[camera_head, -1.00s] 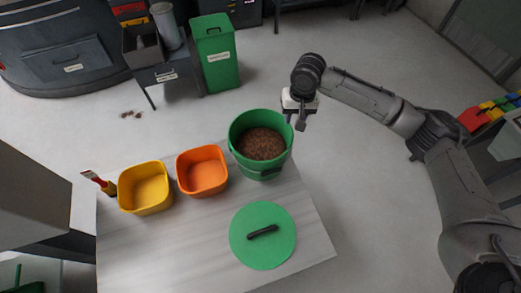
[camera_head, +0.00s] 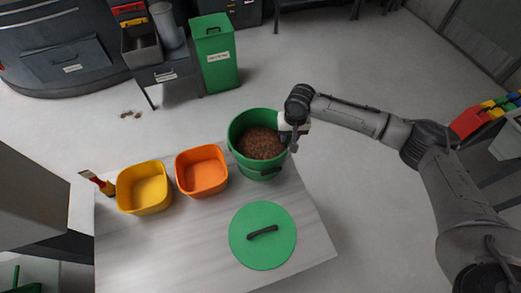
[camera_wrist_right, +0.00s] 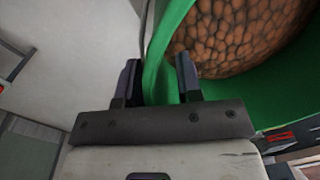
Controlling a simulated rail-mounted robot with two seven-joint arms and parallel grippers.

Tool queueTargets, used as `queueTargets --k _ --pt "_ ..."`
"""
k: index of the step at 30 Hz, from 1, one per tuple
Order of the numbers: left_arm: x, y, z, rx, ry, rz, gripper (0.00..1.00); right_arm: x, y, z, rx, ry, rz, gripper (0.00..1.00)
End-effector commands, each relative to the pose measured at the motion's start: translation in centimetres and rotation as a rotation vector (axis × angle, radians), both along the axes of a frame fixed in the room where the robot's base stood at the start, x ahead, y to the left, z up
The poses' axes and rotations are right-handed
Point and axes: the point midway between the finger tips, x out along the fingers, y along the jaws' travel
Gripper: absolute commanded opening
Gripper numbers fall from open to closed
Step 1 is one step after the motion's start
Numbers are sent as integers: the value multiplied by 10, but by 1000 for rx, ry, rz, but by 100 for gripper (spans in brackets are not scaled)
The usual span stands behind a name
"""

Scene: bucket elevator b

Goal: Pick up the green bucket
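The green bucket (camera_head: 248,166) stands upright at the back right of the table and is filled with brown pellets (camera_head: 261,144). My right gripper (camera_head: 292,142) is at the right side of the bucket's rim. In the right wrist view the bucket wall (camera_wrist_right: 215,89) runs between the two fingers of the right gripper (camera_wrist_right: 158,75). One finger is inside the bucket and one outside, with a gap still showing between them. A green round lid (camera_head: 262,250) with a black handle lies on the table in front of the bucket. My left gripper is not in view.
An orange bin (camera_head: 201,189) and a yellow bin (camera_head: 144,205) stand left of the bucket on the grey table (camera_head: 190,250). A tall green bin (camera_head: 222,72) stands on the floor behind. Floor to the right of the table is clear.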

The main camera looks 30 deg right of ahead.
Motion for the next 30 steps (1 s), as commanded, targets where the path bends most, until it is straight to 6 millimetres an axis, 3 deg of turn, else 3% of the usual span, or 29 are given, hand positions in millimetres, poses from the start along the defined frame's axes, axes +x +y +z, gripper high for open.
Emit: queueTargets --k 8,19,30 --pt "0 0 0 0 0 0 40 0 0 -3 0 0 1 33" --pt "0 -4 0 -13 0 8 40 0 0 -2 0 1 1 0" --pt "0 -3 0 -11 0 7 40 0 0 -2 0 1 1 0"
